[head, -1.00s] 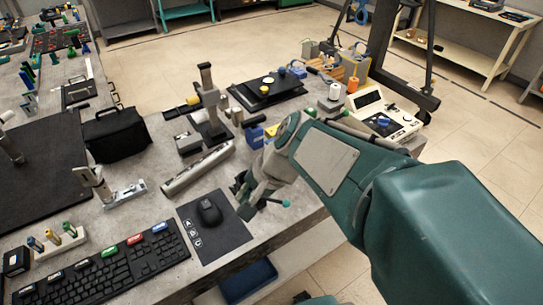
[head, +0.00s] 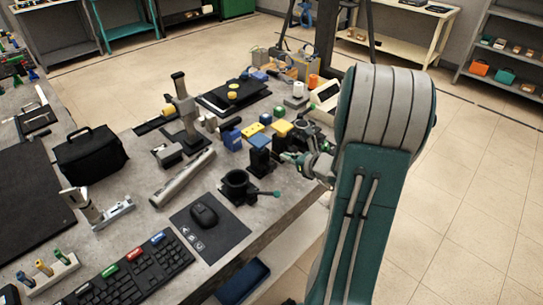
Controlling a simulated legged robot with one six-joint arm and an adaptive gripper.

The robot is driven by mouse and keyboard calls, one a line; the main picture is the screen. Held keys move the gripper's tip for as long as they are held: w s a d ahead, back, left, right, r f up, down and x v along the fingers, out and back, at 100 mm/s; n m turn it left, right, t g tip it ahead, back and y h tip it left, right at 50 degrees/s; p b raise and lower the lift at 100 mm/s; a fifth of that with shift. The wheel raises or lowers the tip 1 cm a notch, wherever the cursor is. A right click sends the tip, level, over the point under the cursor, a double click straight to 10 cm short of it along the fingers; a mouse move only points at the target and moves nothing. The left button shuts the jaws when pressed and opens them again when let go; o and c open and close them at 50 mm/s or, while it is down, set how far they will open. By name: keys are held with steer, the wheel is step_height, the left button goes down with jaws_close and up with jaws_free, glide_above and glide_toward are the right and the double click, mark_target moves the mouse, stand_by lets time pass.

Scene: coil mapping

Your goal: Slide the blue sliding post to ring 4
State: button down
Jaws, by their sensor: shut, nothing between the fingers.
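I cannot clearly make out the blue sliding post or a ring marked 4. A small blue block (head: 232,140) stands mid-bench beside a yellow block (head: 249,131). My gripper (head: 293,158) is at the right side of the bench, shut and empty, small in the view. It is just right of a dark block (head: 260,160) and near a yellow-topped piece (head: 282,127); contact cannot be told. My arm hides part of the bench's right end.
A black cup-like fixture (head: 237,187) with a teal-tipped lever stands at the front edge, near a mouse (head: 204,215) and keyboard (head: 130,275). A grey bar (head: 183,178), a tall stand (head: 186,110) and a black bag (head: 91,155) lie to the left. Floor right of the bench is clear.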

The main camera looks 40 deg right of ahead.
mark_target(263, 148)
steer(key=x, duration=0.9)
steer(key=shift+d, duration=0.35)
steer(key=shift+r, duration=0.15)
steer(key=r, duration=0.4)
steer(key=shift+a, duration=0.4)
steer(key=shift+d+f, duration=0.1)
steer(key=shift+d, duration=0.05)
